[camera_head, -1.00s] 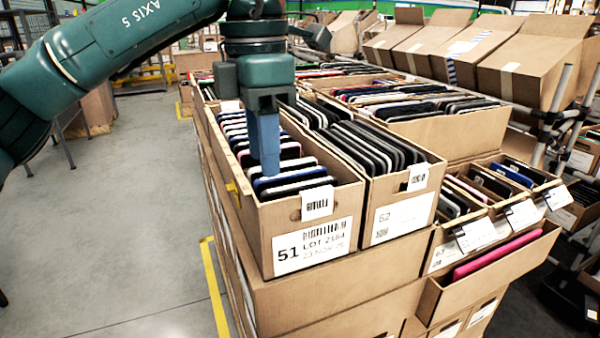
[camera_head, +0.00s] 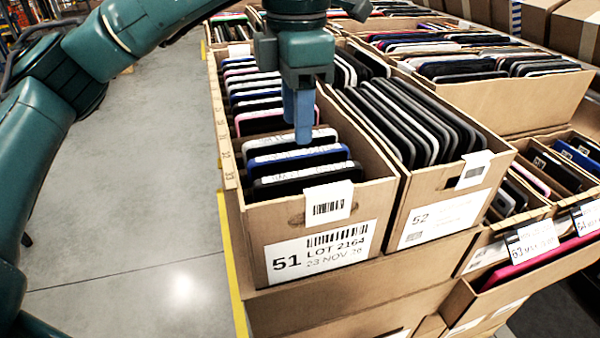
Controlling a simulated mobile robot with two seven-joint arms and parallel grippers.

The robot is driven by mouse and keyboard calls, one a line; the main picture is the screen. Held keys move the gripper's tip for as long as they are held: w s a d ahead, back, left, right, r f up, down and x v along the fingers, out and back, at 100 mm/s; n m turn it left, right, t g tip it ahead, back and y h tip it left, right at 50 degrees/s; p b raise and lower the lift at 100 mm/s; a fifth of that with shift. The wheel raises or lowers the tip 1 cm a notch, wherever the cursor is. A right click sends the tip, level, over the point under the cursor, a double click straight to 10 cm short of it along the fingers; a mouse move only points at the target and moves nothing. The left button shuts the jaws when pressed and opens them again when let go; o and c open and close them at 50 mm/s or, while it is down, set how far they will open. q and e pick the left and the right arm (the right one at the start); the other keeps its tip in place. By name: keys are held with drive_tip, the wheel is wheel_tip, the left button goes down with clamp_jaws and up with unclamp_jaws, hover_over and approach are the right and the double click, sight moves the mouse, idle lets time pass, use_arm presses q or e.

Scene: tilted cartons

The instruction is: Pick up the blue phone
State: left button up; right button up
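The blue phone (camera_head: 298,160) stands on edge near the front of the open carton marked 51 (camera_head: 259,223), between a light-coloured phone (camera_head: 277,145) behind and a black phone (camera_head: 300,177) in front. My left gripper (camera_head: 297,133) points down over this row, its two blue fingers parted front to back. The nearer fingertip overlaps the light phone's top edge, just behind the blue phone in the picture. I cannot tell whether it touches anything. No phone shows between the fingers. My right gripper is not in view.
Carton 52 (camera_head: 432,235), full of dark phones, stands against the right side of carton 51. A pink item (camera_head: 525,265) lies in a lower carton at right. Carton walls and tightly packed phones surround the fingers. Grey floor (camera_head: 150,220) is clear at left.

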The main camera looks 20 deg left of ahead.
sight(299, 152)
use_arm(q)
drive_tip(key=shift+w+d+f+p, duration=0.1)
drive_tip(key=shift+f+p, duration=0.1)
drive_tip(key=shift+f, duration=1.3)
drive_tip(key=shift+w+f+p, duration=0.1)
drive_tip(key=shift+f+p, duration=0.1)
drive_tip(key=shift+f, duration=1.25)
drive_tip(key=shift+c, duration=0.5)
clamp_jaws()
